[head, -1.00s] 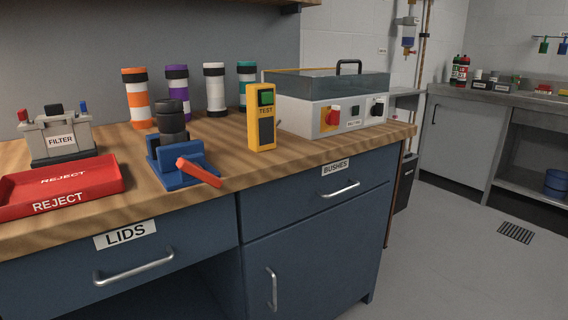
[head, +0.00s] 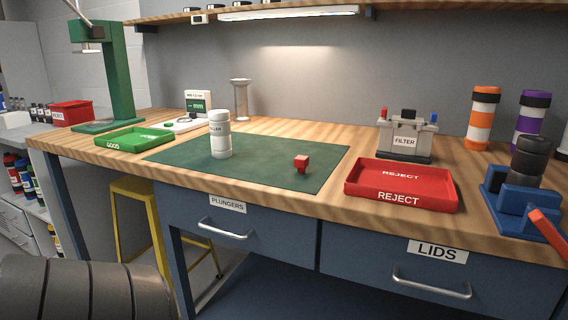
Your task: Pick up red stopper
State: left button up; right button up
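Neither of my grippers is in view. A dark ribbed part at the bottom left looks like part of my arm.
A red REJECT tray (head: 402,201) lies right of the mat and a green GOOD tray (head: 134,139) left of it. Behind the REJECT tray stands a grey FILTER unit (head: 404,143). A blue clamp (head: 516,205) stands at the right. Much of the mat is bare.

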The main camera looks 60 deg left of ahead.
aim_at(301, 162)
jog(key=k+u, duration=0.1)
jog(key=u, duration=1.45)
